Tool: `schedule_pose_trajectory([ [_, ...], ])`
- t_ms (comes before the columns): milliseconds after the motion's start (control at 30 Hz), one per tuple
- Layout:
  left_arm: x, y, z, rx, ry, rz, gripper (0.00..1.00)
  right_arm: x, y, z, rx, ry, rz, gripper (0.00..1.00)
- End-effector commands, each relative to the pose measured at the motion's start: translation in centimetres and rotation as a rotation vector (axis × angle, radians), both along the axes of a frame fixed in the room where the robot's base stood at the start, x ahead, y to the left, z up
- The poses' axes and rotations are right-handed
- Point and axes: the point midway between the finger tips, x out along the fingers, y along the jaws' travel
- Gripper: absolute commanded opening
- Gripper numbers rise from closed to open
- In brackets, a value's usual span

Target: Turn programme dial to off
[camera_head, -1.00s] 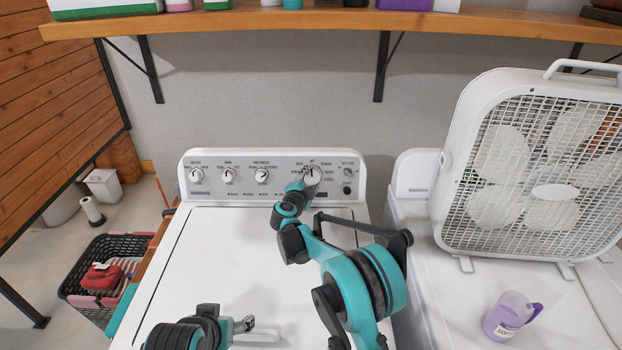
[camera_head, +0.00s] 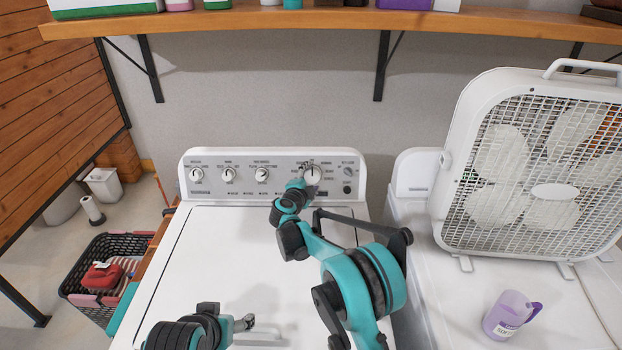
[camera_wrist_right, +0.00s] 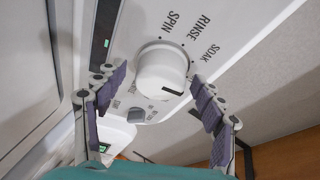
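The programme dial (camera_head: 313,174) is the large white knob at the right of the washer's control panel. In the right wrist view the dial (camera_wrist_right: 163,72) is a round knob with a dark mark on its rim, with SPIN, RINSE and SOAK printed around it. My right gripper (camera_head: 308,188) is just in front of and below the dial. In the wrist view its two padded fingers are spread on either side of the dial, with gaps and nothing held. My left gripper (camera_head: 245,322) is low over the washer lid; its fingers are too small to read.
Three smaller knobs, including the nearest one (camera_head: 262,174), line the panel to the left. A box fan (camera_head: 530,165) and a purple cup (camera_head: 508,315) stand on the machine at right. A wooden shelf (camera_head: 330,20) hangs above. A laundry basket (camera_head: 103,270) stands at left.

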Motion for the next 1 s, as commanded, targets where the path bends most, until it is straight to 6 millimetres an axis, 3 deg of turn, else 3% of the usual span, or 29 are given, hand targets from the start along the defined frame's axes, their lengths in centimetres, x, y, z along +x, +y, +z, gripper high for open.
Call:
schedule_pose_trajectory([
  [267, 0.0, 0.0, 0.0, 0.000, 0.000, 0.000, 0.69, -0.6, 0.3, 0.2, -0.001, 0.000, 0.001, 0.69],
  [700, 0.0, 0.0, 0.0, 0.000, 0.000, 0.000, 0.69, -8.7, 2.9, 2.0, -0.001, 0.000, 0.002, 0.69],
  [1000, 0.0, 0.0, 0.0, 0.000, 0.000, 0.000, 0.69, -11.2, 3.6, 2.6, 0.000, -0.001, 0.000, 0.69],
])
